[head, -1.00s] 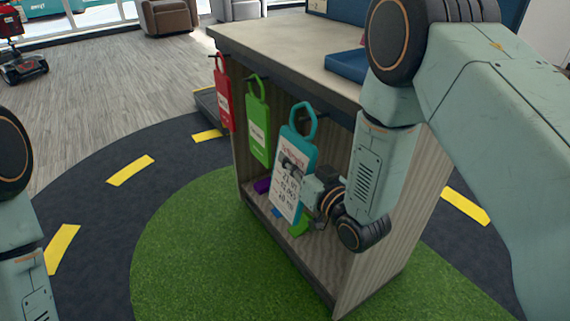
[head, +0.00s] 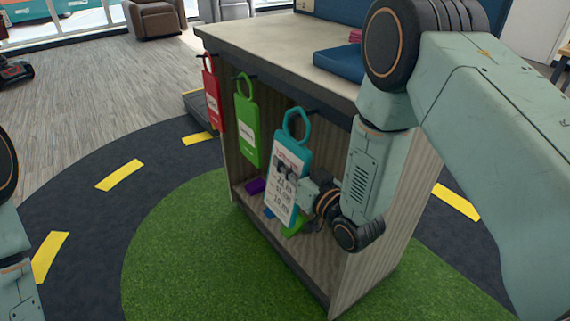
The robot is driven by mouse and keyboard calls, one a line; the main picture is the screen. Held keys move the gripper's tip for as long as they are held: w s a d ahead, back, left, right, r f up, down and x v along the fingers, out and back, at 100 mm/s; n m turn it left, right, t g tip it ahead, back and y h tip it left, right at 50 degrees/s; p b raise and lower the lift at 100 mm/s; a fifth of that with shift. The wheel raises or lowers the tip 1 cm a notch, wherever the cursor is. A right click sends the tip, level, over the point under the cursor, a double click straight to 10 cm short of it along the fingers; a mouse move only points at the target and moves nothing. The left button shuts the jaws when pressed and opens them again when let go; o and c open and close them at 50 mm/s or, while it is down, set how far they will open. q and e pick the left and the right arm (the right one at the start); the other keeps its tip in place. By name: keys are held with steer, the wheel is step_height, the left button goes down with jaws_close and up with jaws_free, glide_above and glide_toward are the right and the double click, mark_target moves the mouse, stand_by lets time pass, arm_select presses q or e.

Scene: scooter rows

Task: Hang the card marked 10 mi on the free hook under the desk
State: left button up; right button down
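A teal card (head: 284,203) with a white printed face and a loop at its top stands upright under the desk's front edge. Its bottom line looks like 10 mi, but the print is small. My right gripper (head: 295,177) is at the card's right side, its dark fingers closed on it and covering part of the print. A dark hook (head: 313,113) juts out by the loop; I cannot tell whether the loop is around it. A green card (head: 247,132) and a red card (head: 213,101) hang on hooks to the left. My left gripper is out of view.
The desk (head: 270,38) has an open shelf (head: 270,240) below, with a purple item (head: 255,186) and a green item (head: 292,226) on it. A blue item (head: 340,64) lies on the desktop. Green turf (head: 190,260) in front is clear.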

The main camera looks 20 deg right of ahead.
steer(key=c, duration=1.4)
jaws_free()
steer(key=shift+c, duration=0.2)
steer(key=v, duration=1.2)
steer(key=s+d+f+m+g+h+p, duration=0.1)
steer(key=s+f+g+h, duration=0.1)
steer(key=s+f+g, duration=0.35)
steer(key=s+f+m+g+h+p, duration=0.1)
steer(key=s+f+g+h, duration=0.15)
steer(key=f, duration=0.55)
steer(key=s+d+f+g+h+p, duration=0.1)
steer(key=s+g+p, duration=0.5)
steer(key=s, duration=1.4)
steer(key=d+g, duration=0.1)
steer(key=g, duration=0.2)
steer(key=shift+s+h, duration=0.15)
steer(key=shift+h, duration=0.2)
